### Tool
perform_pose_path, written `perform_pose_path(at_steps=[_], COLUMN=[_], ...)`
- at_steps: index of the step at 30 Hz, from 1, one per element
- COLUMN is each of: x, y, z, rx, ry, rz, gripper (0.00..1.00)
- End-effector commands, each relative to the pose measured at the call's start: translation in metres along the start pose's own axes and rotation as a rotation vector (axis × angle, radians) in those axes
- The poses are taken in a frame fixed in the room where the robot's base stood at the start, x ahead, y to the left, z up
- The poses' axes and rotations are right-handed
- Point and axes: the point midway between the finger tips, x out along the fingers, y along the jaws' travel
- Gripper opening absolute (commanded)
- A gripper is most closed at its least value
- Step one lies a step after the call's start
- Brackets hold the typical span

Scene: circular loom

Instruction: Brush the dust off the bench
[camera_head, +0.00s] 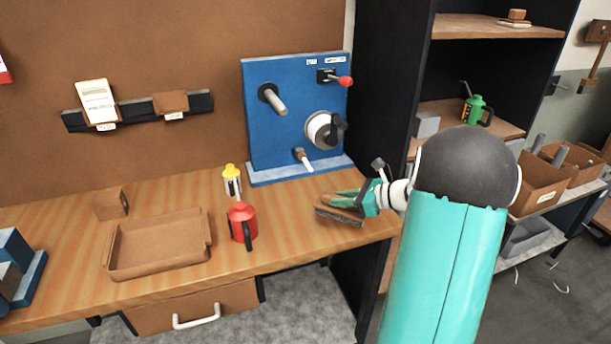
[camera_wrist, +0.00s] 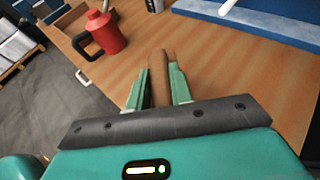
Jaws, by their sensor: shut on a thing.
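My gripper (camera_head: 349,195) is above the right end of the wooden bench (camera_head: 286,219), its teal fingers pointing left. In the wrist view, its fingers (camera_wrist: 160,82) are closed on the brown wooden handle of a brush (camera_wrist: 158,66). In the head view, the brush (camera_head: 338,216) shows below the fingers as a flat brown and grey piece, close to the bench top. I cannot tell whether it touches the wood. Its bristles are not clearly visible. I cannot make out dust on the bench.
A red oil can (camera_head: 242,224) and a yellow-topped bottle (camera_head: 232,181) stand left of my gripper. A shallow brown tray (camera_head: 157,268) and a small wooden block (camera_head: 110,204) are farther left. A blue panel (camera_head: 288,125) with knobs stands behind. A dark shelf unit (camera_head: 383,100) rises at right.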

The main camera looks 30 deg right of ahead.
Motion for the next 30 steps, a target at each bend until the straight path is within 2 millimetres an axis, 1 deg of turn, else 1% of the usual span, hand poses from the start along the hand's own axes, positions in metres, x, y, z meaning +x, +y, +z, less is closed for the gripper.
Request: perform_pose_path(at_steps=[4, 9, 30], x=[-0.003, -0.005, -0.005], y=[0.002, 0.004, 0.004], z=[0.015, 0.024, 0.025], rx=[-0.003, -0.002, -0.002], ry=[-0.001, 0.0, 0.0], rz=[0.001, 0.004, 0.004], gripper=[0.0, 0.0, 0.0])
